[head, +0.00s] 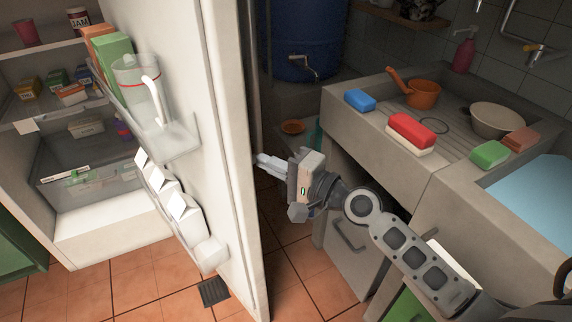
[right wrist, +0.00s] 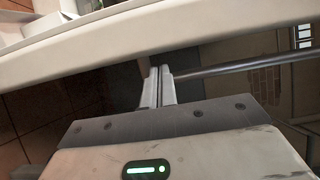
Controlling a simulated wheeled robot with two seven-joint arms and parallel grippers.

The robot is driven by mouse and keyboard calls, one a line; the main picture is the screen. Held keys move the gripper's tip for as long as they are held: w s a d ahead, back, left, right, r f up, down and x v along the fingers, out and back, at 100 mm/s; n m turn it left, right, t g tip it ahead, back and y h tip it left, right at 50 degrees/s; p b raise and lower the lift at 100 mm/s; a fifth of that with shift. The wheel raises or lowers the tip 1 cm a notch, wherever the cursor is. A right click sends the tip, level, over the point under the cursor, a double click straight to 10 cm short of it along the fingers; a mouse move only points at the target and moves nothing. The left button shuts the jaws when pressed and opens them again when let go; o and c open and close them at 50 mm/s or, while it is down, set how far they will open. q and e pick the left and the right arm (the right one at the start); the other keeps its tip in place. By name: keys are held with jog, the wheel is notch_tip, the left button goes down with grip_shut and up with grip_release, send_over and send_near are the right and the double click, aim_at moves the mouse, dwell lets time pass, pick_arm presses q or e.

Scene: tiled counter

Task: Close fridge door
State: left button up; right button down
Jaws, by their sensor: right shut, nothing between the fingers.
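The fridge door (head: 222,130) stands open in the head view, its shelved inner side facing left and its outer side facing right. The fridge interior (head: 95,180) shows at the left with food on its shelves. My right gripper (head: 262,161) is shut and empty at the outer side of the door, its fingertips close to the door's edge. In the right wrist view the fingers (right wrist: 158,75) are together just below the pale door edge (right wrist: 150,45); I cannot tell whether they touch it. My left gripper is not in view.
A stone counter with a sink (head: 345,105) stands to the right, holding an orange pot (head: 422,94), a bowl (head: 497,119) and sponges. A blue barrel (head: 295,40) is behind. A pitcher (head: 135,85) and cartons sit in the door racks. The tiled floor (head: 130,270) below the door looks mostly clear.

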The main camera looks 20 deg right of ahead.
jog(key=x, duration=0.3)
jog(key=shift+w+a, duration=0.1)
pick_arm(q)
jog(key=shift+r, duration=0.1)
